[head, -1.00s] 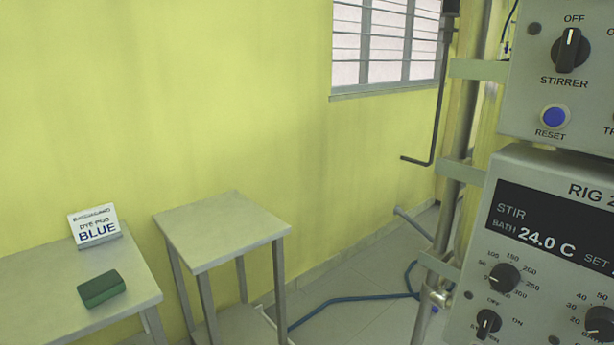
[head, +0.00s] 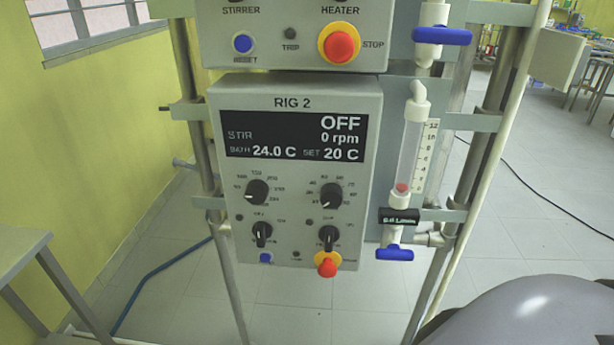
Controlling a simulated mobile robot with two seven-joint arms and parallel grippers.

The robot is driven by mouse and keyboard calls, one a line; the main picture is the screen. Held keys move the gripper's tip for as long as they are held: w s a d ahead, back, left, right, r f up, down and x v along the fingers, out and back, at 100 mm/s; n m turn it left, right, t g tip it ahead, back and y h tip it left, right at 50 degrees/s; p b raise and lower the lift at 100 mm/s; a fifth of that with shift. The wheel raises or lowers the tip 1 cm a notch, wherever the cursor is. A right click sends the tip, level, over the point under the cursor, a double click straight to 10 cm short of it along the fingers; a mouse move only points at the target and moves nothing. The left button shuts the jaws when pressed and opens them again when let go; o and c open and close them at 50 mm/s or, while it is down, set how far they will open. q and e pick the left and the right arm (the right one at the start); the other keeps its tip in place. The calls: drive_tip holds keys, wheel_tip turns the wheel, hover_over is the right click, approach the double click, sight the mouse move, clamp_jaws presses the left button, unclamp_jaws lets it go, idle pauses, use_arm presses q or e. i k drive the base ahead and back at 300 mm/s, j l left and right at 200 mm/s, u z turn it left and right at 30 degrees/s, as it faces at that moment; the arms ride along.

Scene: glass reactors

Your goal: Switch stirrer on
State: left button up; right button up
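The RIG 2 control box (head: 290,89) is in the middle of the head view. Its display (head: 293,137) reads STIR, OFF, 0 rpm, bath 24.0 C and set 20 C. Below it are two dials, the left one (head: 257,192) and the right one (head: 331,196). Under these sit two small switches, the left one (head: 262,234) and the right one (head: 328,239); their labels are too small to read surely. The upper box (head: 270,62) carries STIRRER and HEATER labels, with their knobs mostly cut off by the top edge. Neither gripper is in view.
Red stop buttons sit on the upper box (head: 341,44) and the lower box (head: 327,265). A flow tube (head: 411,150) with blue-handled valves (head: 443,36) stands on the right. A blue hose (head: 160,272) lies on the floor. A table (head: 22,247) is at left.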

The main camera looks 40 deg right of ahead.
sight(262, 232)
drive_tip(key=z, duration=1.05)
